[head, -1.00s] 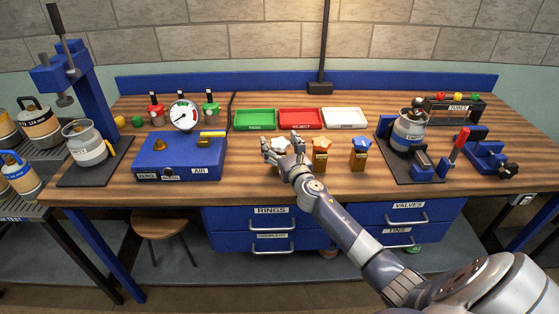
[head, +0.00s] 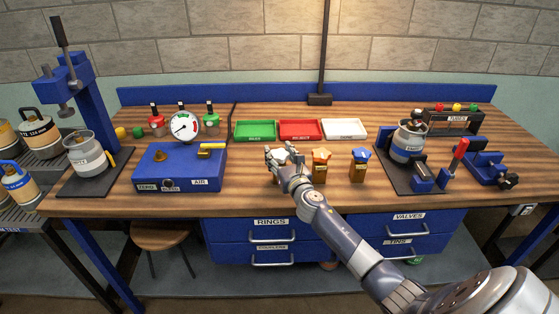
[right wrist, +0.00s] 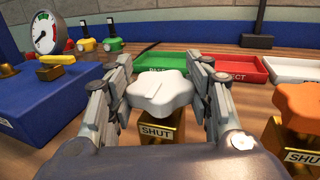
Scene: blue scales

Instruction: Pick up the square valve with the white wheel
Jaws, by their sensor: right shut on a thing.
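The square valve with the white wheel (right wrist: 160,92) stands upright on the bench in the right wrist view, with a brass body (right wrist: 163,131) marked SHUT. My right gripper (right wrist: 165,88) has its fingers on both sides of the white wheel and is shut on it. In the head view my right gripper (head: 284,152) covers most of this valve. An orange-wheeled valve (head: 321,160) and a blue-wheeled valve (head: 359,163) stand to its right. My left gripper is not in view.
A blue test box (head: 180,168) with a gauge (head: 184,125) stands to the left. Green (head: 255,130), red (head: 300,130) and white (head: 345,129) trays lie behind. A black stand with a cylinder (head: 409,142) is at the right.

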